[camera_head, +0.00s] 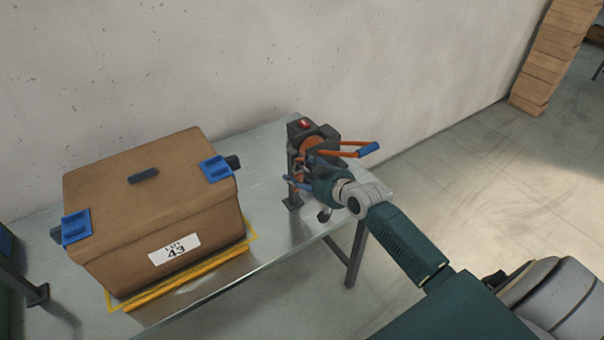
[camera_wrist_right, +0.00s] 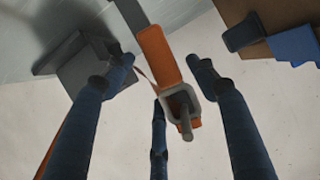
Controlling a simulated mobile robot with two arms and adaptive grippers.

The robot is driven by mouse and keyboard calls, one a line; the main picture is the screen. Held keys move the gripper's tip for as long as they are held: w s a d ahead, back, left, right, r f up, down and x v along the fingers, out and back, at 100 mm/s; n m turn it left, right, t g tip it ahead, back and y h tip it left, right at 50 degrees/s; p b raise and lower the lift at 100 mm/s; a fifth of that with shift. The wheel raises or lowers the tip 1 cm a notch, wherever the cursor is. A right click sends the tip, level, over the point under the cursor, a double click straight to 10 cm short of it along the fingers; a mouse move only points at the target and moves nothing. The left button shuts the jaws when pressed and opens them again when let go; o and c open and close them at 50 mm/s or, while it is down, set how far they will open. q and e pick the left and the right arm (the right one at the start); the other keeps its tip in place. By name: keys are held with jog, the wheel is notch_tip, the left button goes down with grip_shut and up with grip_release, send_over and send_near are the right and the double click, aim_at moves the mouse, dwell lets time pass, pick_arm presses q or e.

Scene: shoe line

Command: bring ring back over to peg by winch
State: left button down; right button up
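The winch (camera_head: 313,140) stands on the right end of the table, with a red button on top, an orange drum and an orange handle with a blue grip. My right gripper (camera_head: 300,182) is low at its front, partly hidden by my own arm. In the right wrist view its blue fingers (camera_wrist_right: 163,85) are spread. Between them an orange strap (camera_wrist_right: 158,55) ends at a grey ring-like fitting (camera_wrist_right: 178,98) with a grey rod through it. The fingers look apart from it. I cannot tell for sure which part is the peg. My left gripper is not in view.
A dark post (camera_head: 38,293) stands at the left. Stacked brown blocks (camera_head: 550,60) stand far right. The floor right of the table is open.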

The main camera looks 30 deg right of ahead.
jog(key=a+v, duration=0.1)
jog(key=v, duration=1.1)
jog(key=s+d+f+g, duration=0.1)
jog(key=f, duration=0.5)
jog(key=s+d+f+g+h, duration=0.1)
jog(key=s+f, duration=0.1)
jog(key=f, duration=0.4)
jog(key=s+d+f+m, duration=0.1)
jog(key=d+f, duration=0.1)
jog(key=f, duration=0.4)
jog(key=shift+s+f+g+h, duration=0.25)
jog(key=shift+s+g+h, duration=0.05)
jog(key=shift+g, duration=0.1)
jog(key=s+a+f+g+b, duration=0.1)
jog(key=s+a+f+g, duration=0.25)
jog(key=s+f, duration=0.9)
jog(key=s+a+f+g, duration=0.2)
jog(key=s+a+f, duration=0.2)
jog(key=s+f, duration=0.9)
jog(key=s+a+f+n+g, duration=0.1)
jog(key=s+a+f+g, duration=0.1)
jog(key=s+a+f, duration=0.2)
jog(key=s+a+f+n+g, duration=0.2)
jog(key=s+a+f, duration=0.3)
jog(key=s, duration=0.7)
notch_tip(320, 180, down, 3)
jog(key=shift+r+b, duration=0.1)
jog(key=shift+b, duration=0.25)
